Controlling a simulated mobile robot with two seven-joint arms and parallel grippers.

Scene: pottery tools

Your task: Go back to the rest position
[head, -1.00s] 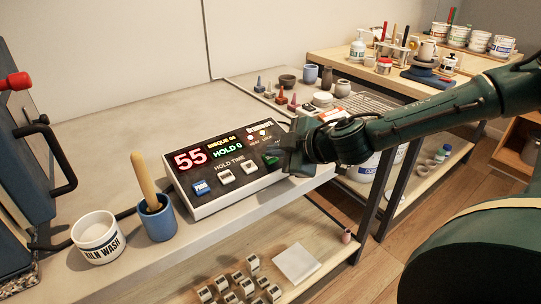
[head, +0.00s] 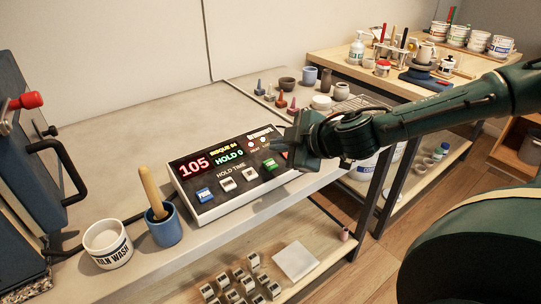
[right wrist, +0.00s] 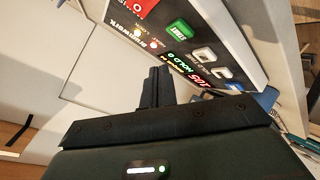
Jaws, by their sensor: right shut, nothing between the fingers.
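My right gripper (head: 287,147) reaches in from the right and hovers by the right end of the kiln controller (head: 203,214). Its fingers are shut with nothing between them. In the right wrist view the closed fingertips (right wrist: 156,78) point toward the controller panel (right wrist: 195,12), apart from the green button (right wrist: 180,28). The controller's display (head: 196,165) reads 105 in red, with "HOLD 0" in green beside it. The gripper hides the controller's far right corner. My left gripper is not in view.
A kiln wash tub (head: 107,243) and a blue cup (head: 165,227) with a wooden-handled tool stand left of the controller. The kiln (head: 22,165) is at far left. Small pots (head: 287,84) stand behind the gripper. A lower shelf (head: 325,232) holds several small blocks.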

